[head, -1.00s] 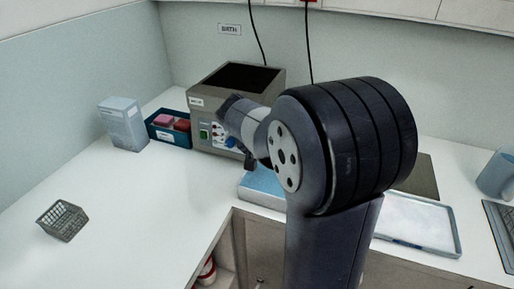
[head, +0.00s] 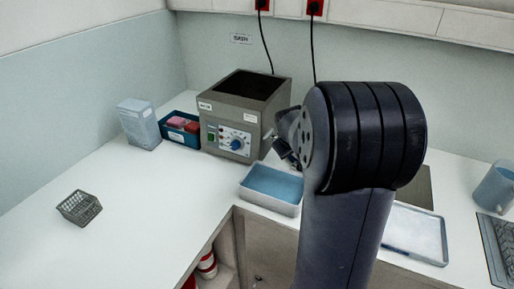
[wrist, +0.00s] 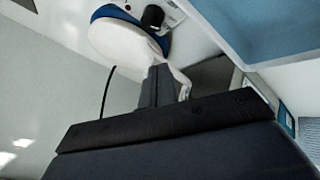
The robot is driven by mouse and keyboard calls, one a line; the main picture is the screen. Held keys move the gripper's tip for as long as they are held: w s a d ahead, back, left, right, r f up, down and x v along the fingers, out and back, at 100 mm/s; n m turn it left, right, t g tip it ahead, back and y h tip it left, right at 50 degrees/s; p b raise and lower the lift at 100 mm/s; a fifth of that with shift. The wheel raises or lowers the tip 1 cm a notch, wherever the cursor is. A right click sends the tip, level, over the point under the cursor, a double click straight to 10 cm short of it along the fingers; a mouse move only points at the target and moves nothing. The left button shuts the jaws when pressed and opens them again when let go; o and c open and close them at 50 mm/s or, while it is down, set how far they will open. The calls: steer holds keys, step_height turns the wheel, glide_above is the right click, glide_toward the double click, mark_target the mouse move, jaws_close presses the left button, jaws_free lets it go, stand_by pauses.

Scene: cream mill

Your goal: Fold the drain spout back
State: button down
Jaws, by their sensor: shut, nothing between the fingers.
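The bath (head: 236,106), a grey box with a dark open top, stands on the counter at the back. Its front has a green switch and a blue knob (head: 235,145). I cannot make out the drain spout for sure; my arm covers the area right of the bath. My gripper (head: 276,146) is at the bath's front right corner, above the blue-filled tub (head: 272,184). In the wrist view my gripper (wrist: 163,76) is shut and empty. Beyond the fingers is a rounded white and blue thing (wrist: 120,40) with a small black part, which I cannot identify.
A blue box with pink and red items (head: 181,131) and a pale carton (head: 139,124) stand left of the bath. A wire basket (head: 79,207) is at the left. The left counter is mostly clear.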

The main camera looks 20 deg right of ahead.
steer(key=shift+w+d+r, duration=0.1)
steer(key=shift+w+d, duration=0.05)
steer(key=shift+d, duration=0.7)
steer(key=shift+w+d+p, duration=0.55)
steer(key=shift+d+p, duration=0.25)
steer(key=shift+d, duration=0.1)
steer(key=shift+w+d+n+t+y+p, duration=0.3)
steer(key=shift+w+d+n+y+p, duration=0.1)
steer(key=shift+d+n+y, duration=0.25)
steer(key=shift+w+d+f+n+b, duration=0.1)
steer(key=shift+w+d+n+b, duration=0.1)
steer(key=shift+w+d, duration=0.25)
steer(key=shift+w+d+f+n+b, duration=0.15)
steer(key=shift+w+d, duration=0.1)
steer(key=shift+w, duration=0.35)
steer(key=w+n+y+b, duration=0.1)
steer(key=w+d+n+b, duration=0.1)
steer(key=n+b, duration=0.1)
steer(key=shift+t+y, duration=0.3)
steer(key=shift+y, duration=0.05)
steer(key=shift+w+n+y+b, duration=0.45)
steer(key=shift+n+y, duration=0.15)
steer(key=shift+n, duration=0.3)
steer(key=shift+r, duration=0.2)
